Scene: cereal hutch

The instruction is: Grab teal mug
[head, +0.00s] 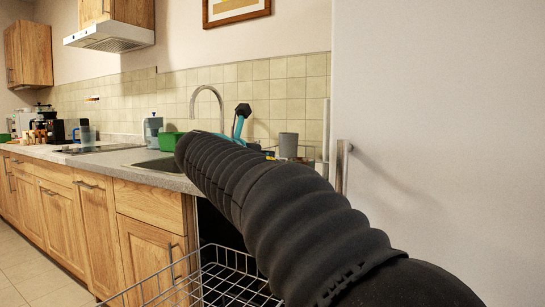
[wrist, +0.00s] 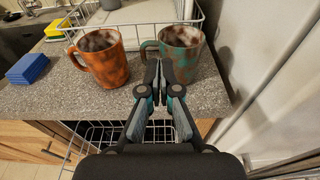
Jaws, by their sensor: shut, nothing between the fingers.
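The teal mug (wrist: 184,58), mottled teal and brown, stands upright on the counter's right part in the wrist view. In the head view my arm hides much of this area, and I cannot pick out the teal mug there.
An orange mug (wrist: 104,66) stands left of the teal one. A blue sponge (wrist: 28,69) lies farther left. A wire dish rack (wrist: 136,24) stands behind the mugs. A wire basket (head: 225,285) is below the counter edge. A pale tall panel (head: 440,120) bounds the right.

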